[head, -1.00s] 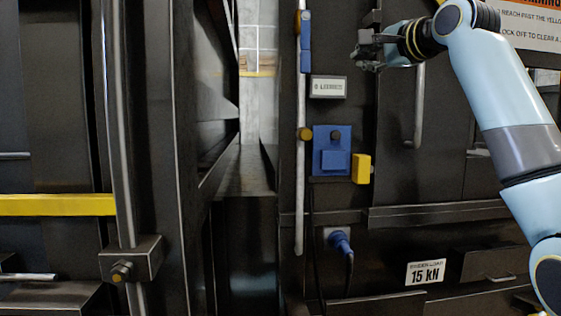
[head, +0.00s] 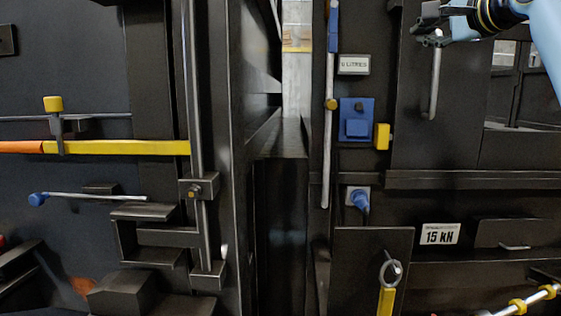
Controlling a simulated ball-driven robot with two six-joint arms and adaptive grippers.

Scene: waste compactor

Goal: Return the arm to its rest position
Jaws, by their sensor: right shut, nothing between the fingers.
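My right gripper (head: 432,24) is at the top right of the head view, at the end of my pale blue arm. Its dark fingers are shut and empty. Most of my right arm is outside the picture. My left gripper is not in view.
A blue box (head: 357,119) with a yellow block (head: 382,136) is on the panel, under a small label (head: 354,65). A vertical rod (head: 328,120) stands to its left. A yellow bar (head: 120,147) crosses the left side. A dark gap is in the middle.

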